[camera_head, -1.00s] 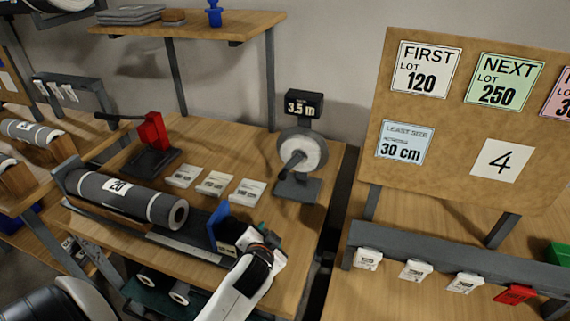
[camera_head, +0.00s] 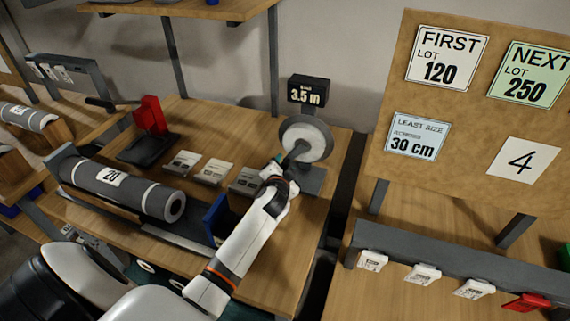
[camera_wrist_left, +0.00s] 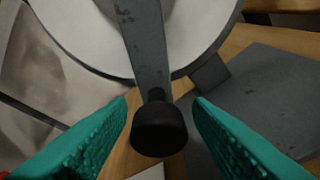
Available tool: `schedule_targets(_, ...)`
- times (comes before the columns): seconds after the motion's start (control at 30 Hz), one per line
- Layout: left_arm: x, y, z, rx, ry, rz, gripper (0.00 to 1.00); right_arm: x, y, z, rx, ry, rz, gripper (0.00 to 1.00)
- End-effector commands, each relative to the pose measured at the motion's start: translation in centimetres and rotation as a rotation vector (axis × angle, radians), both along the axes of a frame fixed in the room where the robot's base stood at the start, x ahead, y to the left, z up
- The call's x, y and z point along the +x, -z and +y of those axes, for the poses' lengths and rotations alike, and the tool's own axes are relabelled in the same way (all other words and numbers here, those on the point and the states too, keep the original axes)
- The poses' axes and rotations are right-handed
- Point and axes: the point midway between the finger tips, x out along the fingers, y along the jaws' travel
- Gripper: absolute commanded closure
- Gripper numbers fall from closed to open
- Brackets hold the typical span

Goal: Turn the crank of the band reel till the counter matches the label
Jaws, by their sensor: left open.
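The band reel (camera_head: 318,138) has a pale round face with a grey rim and stands on a grey base at the bench's right end. The counter (camera_head: 308,93) above it reads 3.5 m. In the left wrist view the crank arm (camera_wrist_left: 148,45) runs down the reel face to a black knob (camera_wrist_left: 158,128). My left gripper (camera_head: 272,170) is in front of the reel. Its teal fingers (camera_wrist_left: 160,115) are open on either side of the knob, with gaps on both sides. My right gripper is not in view.
A grey roll (camera_head: 105,185) labelled 20 lies in a cradle at left. A red device (camera_head: 150,115) stands behind it. Several small cards (camera_head: 212,171) lie mid-bench. A board (camera_head: 450,180) with lot labels and a "30 cm" label stands at right.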

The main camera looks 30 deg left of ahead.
Motion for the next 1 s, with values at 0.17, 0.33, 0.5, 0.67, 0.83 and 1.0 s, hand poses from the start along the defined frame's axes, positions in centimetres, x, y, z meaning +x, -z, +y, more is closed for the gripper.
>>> schedule_targets(0.17,1.1,0.4,0.5,0.000,-0.001,0.001,0.54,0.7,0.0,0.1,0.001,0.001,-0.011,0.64)
schedule_targets(0.33,1.3,0.4,0.6,-0.001,0.000,0.001,0.54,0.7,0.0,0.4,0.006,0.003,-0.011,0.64)
schedule_targets(0.5,1.2,0.4,0.6,-0.001,0.000,0.001,0.60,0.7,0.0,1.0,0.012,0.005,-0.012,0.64)
schedule_targets(0.67,1.2,0.4,0.6,-0.001,0.000,0.001,0.86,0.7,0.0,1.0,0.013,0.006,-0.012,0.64)
schedule_targets(0.83,1.2,0.4,0.6,-0.001,0.000,0.001,1.00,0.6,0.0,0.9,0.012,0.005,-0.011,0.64)
schedule_targets(1.0,1.2,0.4,0.7,0.006,0.000,0.003,1.00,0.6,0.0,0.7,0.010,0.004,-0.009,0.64)
